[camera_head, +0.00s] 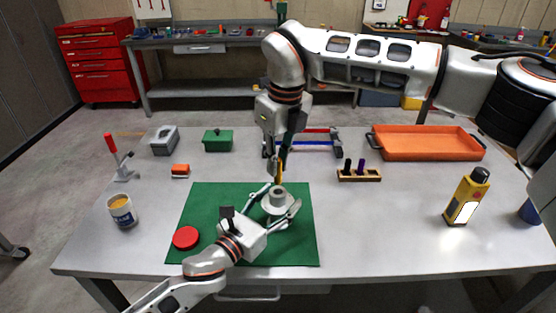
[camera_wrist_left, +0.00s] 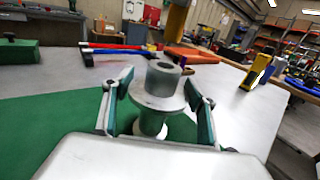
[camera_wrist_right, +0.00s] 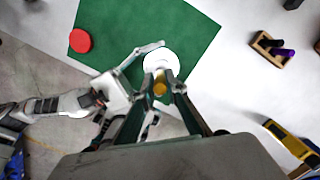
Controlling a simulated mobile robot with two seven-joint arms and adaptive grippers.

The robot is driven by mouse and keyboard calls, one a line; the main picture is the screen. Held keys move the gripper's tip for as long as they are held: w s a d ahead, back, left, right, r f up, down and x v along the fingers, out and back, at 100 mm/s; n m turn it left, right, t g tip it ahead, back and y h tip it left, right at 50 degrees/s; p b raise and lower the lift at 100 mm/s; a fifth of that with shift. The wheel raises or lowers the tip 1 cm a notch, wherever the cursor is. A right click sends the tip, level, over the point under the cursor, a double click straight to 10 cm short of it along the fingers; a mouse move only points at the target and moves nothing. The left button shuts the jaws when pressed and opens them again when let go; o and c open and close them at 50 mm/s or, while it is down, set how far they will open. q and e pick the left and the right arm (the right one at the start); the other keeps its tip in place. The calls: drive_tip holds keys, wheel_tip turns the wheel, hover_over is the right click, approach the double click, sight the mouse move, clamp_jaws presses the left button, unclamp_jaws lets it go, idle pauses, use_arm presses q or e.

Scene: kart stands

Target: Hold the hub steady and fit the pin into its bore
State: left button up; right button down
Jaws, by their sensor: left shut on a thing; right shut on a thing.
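The hub (camera_head: 278,207) is a light grey flanged spool with an open bore on top, upright on the green mat (camera_head: 195,215). It also shows in the left wrist view (camera_wrist_left: 158,92). My left gripper (camera_head: 279,208) is shut on the hub, one finger on each side. The yellow-orange pin (camera_head: 279,172) is held upright by my right gripper (camera_head: 280,163), which is shut on it. In the left wrist view the pin (camera_wrist_left: 176,18) hangs above the bore with a gap. In the right wrist view the pin end (camera_wrist_right: 160,88) overlaps the near part of the hub (camera_wrist_right: 161,58).
A red disc (camera_head: 186,237) lies on the mat. Behind stand a wooden rack (camera_head: 345,178) with black and purple pins and an orange tray (camera_head: 425,145). A yellow bottle (camera_head: 464,200) is at right, a mug (camera_head: 121,212) at left. The table's front right is clear.

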sight(277, 182)
drive_tip(key=shift+f, duration=0.2)
drive_tip(key=shift+f, duration=2.55)
drive_tip(key=c, duration=1.9)
unclamp_jaws()
drive_tip(key=r, duration=0.8)
drive_tip(key=s+d+r, duration=0.1)
drive_tip(key=r, duration=0.2)
drive_tip(key=shift+r, duration=0.4)
